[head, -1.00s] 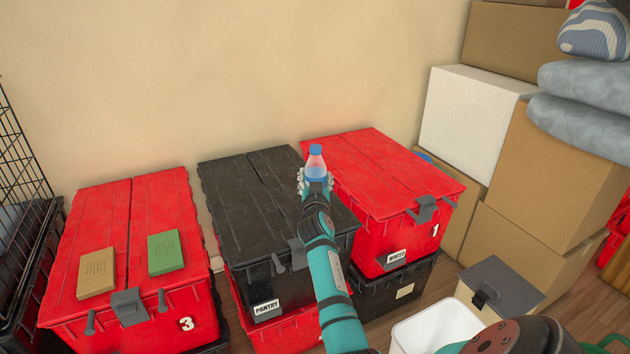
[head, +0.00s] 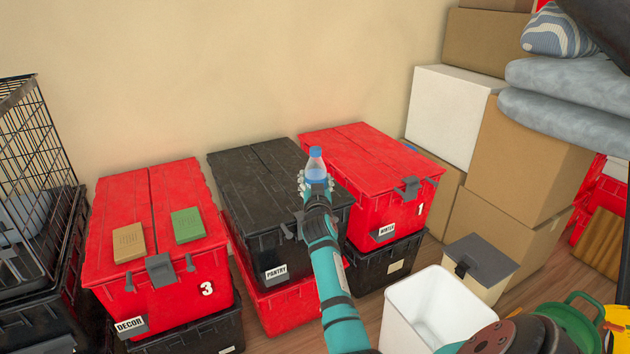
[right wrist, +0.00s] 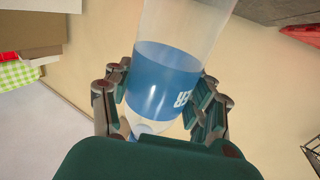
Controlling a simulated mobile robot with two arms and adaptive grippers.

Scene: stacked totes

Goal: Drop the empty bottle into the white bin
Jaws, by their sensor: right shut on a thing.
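The empty bottle (head: 316,168) is clear with a blue cap and a blue label. My right gripper (head: 315,187) is shut on it and holds it upright in front of the black tote in the head view. In the right wrist view the bottle (right wrist: 170,80) stands between the two fingers of the gripper (right wrist: 163,105), which touch its sides near the label. The white bin (head: 392,315) stands on the floor at the lower right of the head view, open at the top. My left gripper is not in view.
Stacked totes line the wall: a red one (head: 150,185) with two small boxes on top, a black one (head: 250,200) and another red one (head: 350,150). Cardboard boxes (head: 520,150) rise at right. A grey-lidded box (head: 480,262) stands behind the bin.

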